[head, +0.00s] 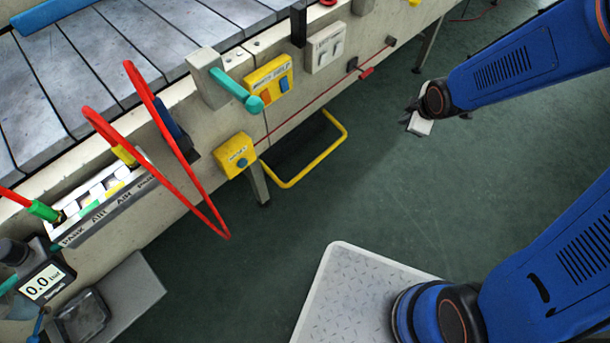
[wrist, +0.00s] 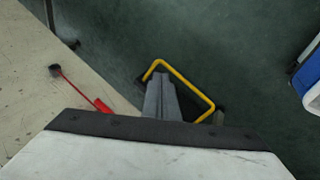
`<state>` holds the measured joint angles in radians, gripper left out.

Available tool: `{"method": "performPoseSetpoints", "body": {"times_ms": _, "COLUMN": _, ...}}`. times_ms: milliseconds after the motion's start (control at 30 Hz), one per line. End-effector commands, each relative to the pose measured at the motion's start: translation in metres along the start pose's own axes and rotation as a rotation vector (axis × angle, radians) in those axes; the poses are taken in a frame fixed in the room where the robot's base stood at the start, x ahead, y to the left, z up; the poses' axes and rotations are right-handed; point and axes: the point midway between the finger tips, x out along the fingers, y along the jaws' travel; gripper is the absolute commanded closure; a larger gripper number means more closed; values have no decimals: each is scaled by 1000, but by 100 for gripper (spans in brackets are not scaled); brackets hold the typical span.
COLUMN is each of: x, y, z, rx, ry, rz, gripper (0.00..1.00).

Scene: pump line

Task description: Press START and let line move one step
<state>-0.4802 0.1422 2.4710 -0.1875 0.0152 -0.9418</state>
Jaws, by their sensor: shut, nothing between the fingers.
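My gripper (head: 410,113) hangs over the floor to the right of the conveyor in the head view, apart from the line. In the wrist view its grey fingers (wrist: 161,80) are together and empty. I cannot pick out a button clearly marked START. A yellow box (head: 255,78) with an orange and a blue button is on the conveyor side. A pale switch box (head: 322,46) is to the right. The slatted conveyor (head: 130,45) runs along the upper left.
A red pull cord (head: 312,108) runs along the conveyor side; its red tab also shows in the wrist view (wrist: 102,106). A yellow bar frame (head: 338,122) projects near the floor. Red hoops (head: 193,178) and a labelled rack (head: 120,205) are at left. Green floor is open below my gripper.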

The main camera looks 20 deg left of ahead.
Motion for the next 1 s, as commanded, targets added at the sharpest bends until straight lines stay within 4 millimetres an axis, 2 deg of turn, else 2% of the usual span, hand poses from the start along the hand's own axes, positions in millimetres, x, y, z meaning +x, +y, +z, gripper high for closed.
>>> {"method": "performPoseSetpoints", "body": {"times_ms": 100, "x": 27, "y": -12, "z": -18, "rx": -99, "ry": 26, "rz": -11, "gripper": 100}}
{"method": "performPoseSetpoints", "body": {"times_ms": 467, "x": 100, "y": -55, "z": -69, "rx": -391, "ry": 117, "rz": -24, "gripper": 100}}
{"method": "performPoseSetpoints", "body": {"times_ms": 767, "x": 154, "y": -107, "z": -107, "rx": -627, "ry": 203, "rz": -29, "gripper": 100}}
{"method": "performPoseSetpoints", "body": {"times_ms": 1000, "x": 194, "y": -157, "z": -132, "rx": -808, "ry": 279, "rz": -27, "gripper": 100}}
